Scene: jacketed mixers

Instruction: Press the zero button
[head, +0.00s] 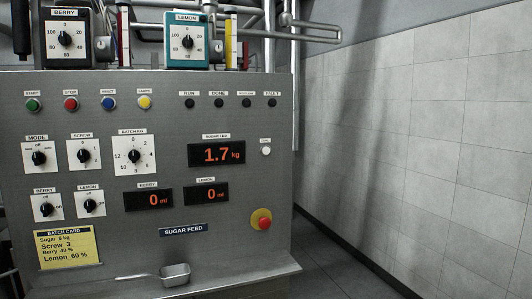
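The zero button (266,151) is a small round white button on the right part of the grey control panel (225,125). A small label sits just above it, too small to read with certainty. It is to the right of the sugar display (216,154), which shows 1.7 kg in orange. Nothing covers the button. Neither of my grippers is in the head view.
A red emergency knob (261,219) on a yellow base sits below the zero button. A metal scoop (174,274) rests on the ledge (225,284) below the panel. Several dials and buttons fill the panel's left. Open floor (335,264) lies to the right.

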